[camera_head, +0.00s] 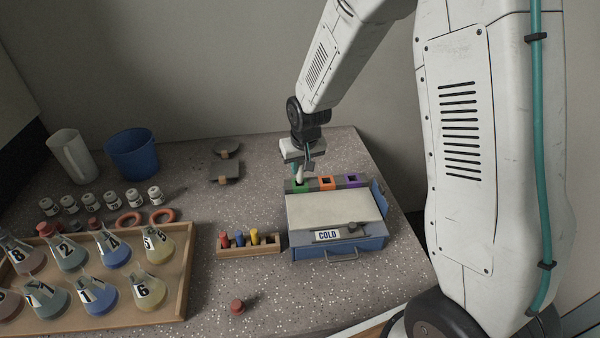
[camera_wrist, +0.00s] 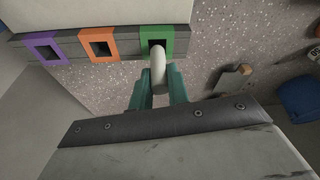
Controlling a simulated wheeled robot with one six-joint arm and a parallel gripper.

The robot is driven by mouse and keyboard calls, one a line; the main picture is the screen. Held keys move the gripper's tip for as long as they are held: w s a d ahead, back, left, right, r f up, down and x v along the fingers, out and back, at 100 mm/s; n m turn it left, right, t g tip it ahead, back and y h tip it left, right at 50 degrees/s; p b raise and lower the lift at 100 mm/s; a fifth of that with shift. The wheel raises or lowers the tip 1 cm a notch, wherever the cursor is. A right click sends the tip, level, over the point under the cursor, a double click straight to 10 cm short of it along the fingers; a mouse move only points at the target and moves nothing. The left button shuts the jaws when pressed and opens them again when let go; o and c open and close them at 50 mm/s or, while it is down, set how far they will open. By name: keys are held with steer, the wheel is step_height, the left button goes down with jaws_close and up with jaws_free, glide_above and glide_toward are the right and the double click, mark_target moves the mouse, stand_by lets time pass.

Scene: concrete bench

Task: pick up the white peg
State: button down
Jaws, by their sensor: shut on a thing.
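The white peg (camera_head: 300,174) is held between the teal fingers of my gripper (camera_head: 302,168), behind the box marked COLD. It also shows in the wrist view (camera_wrist: 158,72), where the fingers of my gripper (camera_wrist: 159,88) close on it from both sides. Its far end overlaps the dark hole of the green-framed socket (camera_wrist: 157,34). I cannot tell whether the tip is inside the hole or just above it. The green socket also shows in the head view (camera_head: 298,187).
An orange socket (camera_wrist: 99,46) and a purple socket (camera_wrist: 45,48) share the strip with the green one. The COLD box (camera_head: 335,210) stands in front. A small rack (camera_head: 249,252) holds red, blue and yellow pegs. Flasks fill a wooden tray (camera_head: 183,288) at left.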

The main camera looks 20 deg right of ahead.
steer(key=s+d+r, duration=0.1)
steer(key=s+d, duration=0.1)
steer(key=s, duration=0.5)
steer(key=s+d+r, duration=0.1)
steer(key=s+d, duration=0.2)
steer(key=s, duration=0.4)
steer(key=shift+s+d, duration=0.2)
steer(key=shift+d, duration=0.15)
